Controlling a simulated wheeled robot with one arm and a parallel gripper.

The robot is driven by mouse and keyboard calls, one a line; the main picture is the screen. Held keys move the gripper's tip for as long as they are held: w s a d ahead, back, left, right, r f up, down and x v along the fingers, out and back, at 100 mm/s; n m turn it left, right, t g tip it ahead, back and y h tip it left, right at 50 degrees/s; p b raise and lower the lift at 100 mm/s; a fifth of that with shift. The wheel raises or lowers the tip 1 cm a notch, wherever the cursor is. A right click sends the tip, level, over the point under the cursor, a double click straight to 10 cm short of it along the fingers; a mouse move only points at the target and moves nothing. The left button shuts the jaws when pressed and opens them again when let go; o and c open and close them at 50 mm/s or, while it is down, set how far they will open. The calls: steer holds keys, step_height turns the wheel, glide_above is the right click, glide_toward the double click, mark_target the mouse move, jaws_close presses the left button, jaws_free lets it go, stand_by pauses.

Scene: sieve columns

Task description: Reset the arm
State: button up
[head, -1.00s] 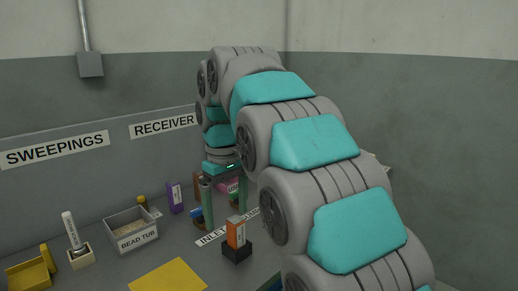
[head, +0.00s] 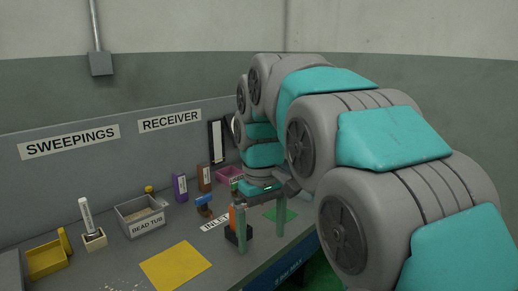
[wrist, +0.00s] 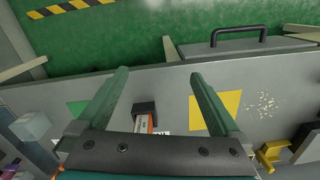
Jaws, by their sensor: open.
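My gripper (head: 262,238) hangs over the bench at the right of the head view, fingers pointing down. Its two green fingers are apart with nothing between them that I can make out as held. In the wrist view the open fingers (wrist: 158,76) span the bench edge. An orange block in a black base (head: 234,222) stands on the bench beside and partly behind the left finger. It also shows in the wrist view (wrist: 145,113), between the fingers but lower on the bench. My arm covers much of the right side of the head view.
A bead tub (head: 143,218), a yellow mat (head: 176,264), a yellow scoop-like tray (head: 47,259) and a white upright tool in a holder (head: 92,238) stand at left. A purple box (head: 180,187) and pink tray (head: 229,174) are at the back. Green floor (wrist: 120,45) lies beyond the bench edge.

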steer(key=s+d+f+m, duration=0.2)
steer(key=s+d+f, duration=0.2)
steer(key=s, duration=0.5)
steer(key=s+d+f+m+g, duration=0.1)
steer(key=s+d+f+m, duration=0.1)
steer(key=s+d+f, duration=0.3)
steer(key=s+d+f+m, duration=0.2)
steer(key=s+d+f, duration=0.3)
steer(key=s, duration=0.7)
steer(key=shift+s+d+f+m, duration=0.2)
steer(key=shift+s+f+m, duration=0.15)
steer(key=shift+f, duration=0.55)
